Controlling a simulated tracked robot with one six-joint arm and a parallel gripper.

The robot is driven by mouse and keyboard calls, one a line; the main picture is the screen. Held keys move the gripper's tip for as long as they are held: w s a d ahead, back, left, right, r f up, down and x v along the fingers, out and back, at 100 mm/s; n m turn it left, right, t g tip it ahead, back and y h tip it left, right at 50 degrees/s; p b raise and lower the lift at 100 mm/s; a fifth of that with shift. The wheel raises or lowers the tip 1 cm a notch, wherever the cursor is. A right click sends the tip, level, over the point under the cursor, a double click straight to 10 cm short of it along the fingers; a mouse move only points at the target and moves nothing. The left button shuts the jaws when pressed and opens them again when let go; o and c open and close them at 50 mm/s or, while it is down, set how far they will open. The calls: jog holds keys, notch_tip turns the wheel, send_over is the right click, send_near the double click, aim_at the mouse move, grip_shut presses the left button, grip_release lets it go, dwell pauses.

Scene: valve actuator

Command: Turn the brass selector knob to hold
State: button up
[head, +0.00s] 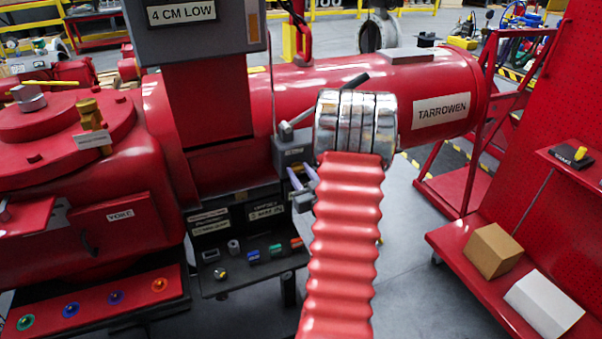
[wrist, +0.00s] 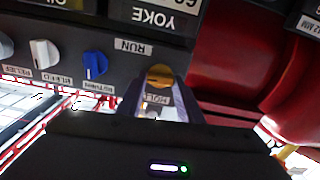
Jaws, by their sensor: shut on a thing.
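The brass selector knob (wrist: 160,73) shows as a round yellow-gold cap on a dark panel in the wrist view. My gripper (wrist: 158,88) is shut on it, with a purple-grey finger on each side. A RUN label (wrist: 133,47) is up and left of the knob. A partly covered HOLD label (wrist: 155,98) shows between my fingers. I cannot tell which label the knob points to.
In the wrist view a blue knob (wrist: 95,65) and a white knob (wrist: 45,54) sit left of the brass one. In the head view a red cylinder (head: 330,100) runs above my gripper. A shelf with small coloured parts (head: 255,262) is below.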

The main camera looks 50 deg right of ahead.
jog(key=shift+n, duration=0.4)
jog(key=n, duration=0.2)
jog(key=shift+n, duration=0.4)
jog(key=n, duration=0.9)
jog(key=shift+w+a+f, duration=0.1)
jog(key=shift+a+f, duration=0.05)
jog(key=shift+f+n, duration=0.1)
jog(key=shift+n, duration=1.8)
jog(key=shift+a, duration=0.1)
jog(key=o, duration=1.1)
